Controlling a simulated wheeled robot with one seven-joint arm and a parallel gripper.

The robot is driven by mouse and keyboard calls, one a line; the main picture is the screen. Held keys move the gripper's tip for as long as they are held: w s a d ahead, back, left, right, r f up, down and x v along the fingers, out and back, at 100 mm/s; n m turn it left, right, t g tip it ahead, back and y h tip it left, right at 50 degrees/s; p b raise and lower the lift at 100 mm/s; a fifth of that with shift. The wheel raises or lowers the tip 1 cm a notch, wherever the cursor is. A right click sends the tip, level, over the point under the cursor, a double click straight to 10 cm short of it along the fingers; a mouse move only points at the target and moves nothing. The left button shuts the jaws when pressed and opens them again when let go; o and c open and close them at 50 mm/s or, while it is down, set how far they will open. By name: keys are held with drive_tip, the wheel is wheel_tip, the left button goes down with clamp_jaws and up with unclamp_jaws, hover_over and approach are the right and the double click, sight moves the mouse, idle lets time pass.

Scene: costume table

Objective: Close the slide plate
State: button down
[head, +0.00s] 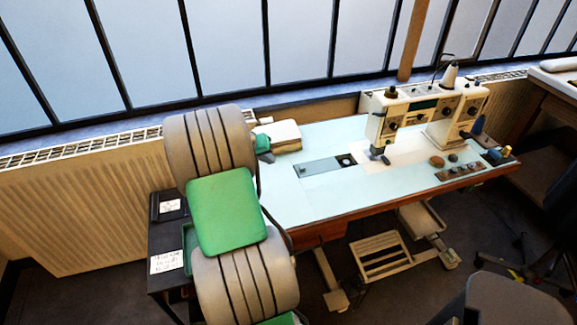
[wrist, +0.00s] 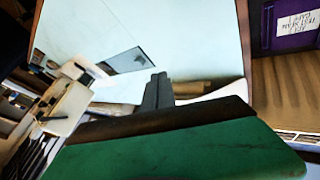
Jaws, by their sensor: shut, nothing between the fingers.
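In the head view, the grey slide plate (head: 318,167) lies in the pale blue table top, left of the sewing machine (head: 428,116). At its right end a dark gap shows a small round part (head: 345,160), so the plate appears open, shifted left. My gripper (head: 264,145) is over the table's left end, well left of the plate and not touching it. In the wrist view the dark gripper fingers (wrist: 157,90) are together and empty. The slide plate (wrist: 126,61) shows beyond them, up and left; its fine edges are too small to tell.
A cream block (head: 282,137) lies at the table's back left, right beside my gripper. Small round items (head: 437,162) and a spool tray (head: 465,171) are at the right front. A black stand with a label (head: 167,262) is at left. The table top around the plate is clear.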

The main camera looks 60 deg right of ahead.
approach(298, 169)
drive_tip(key=f, duration=0.1)
drive_tip(key=w+f, duration=0.1)
drive_tip(key=w+f+p, duration=0.1)
drive_tip(key=f, duration=0.1)
drive_tip(key=shift+w+d, duration=0.15)
drive_tip(key=shift+d, duration=0.1)
drive_tip(key=s+d, duration=0.2)
drive_tip(key=shift+s+d+p, duration=0.15)
drive_tip(key=shift+s+p, duration=0.25)
drive_tip(key=shift+s+d+f, duration=0.1)
drive_tip(key=shift+s+d, duration=0.05)
drive_tip(key=shift+s, duration=0.05)
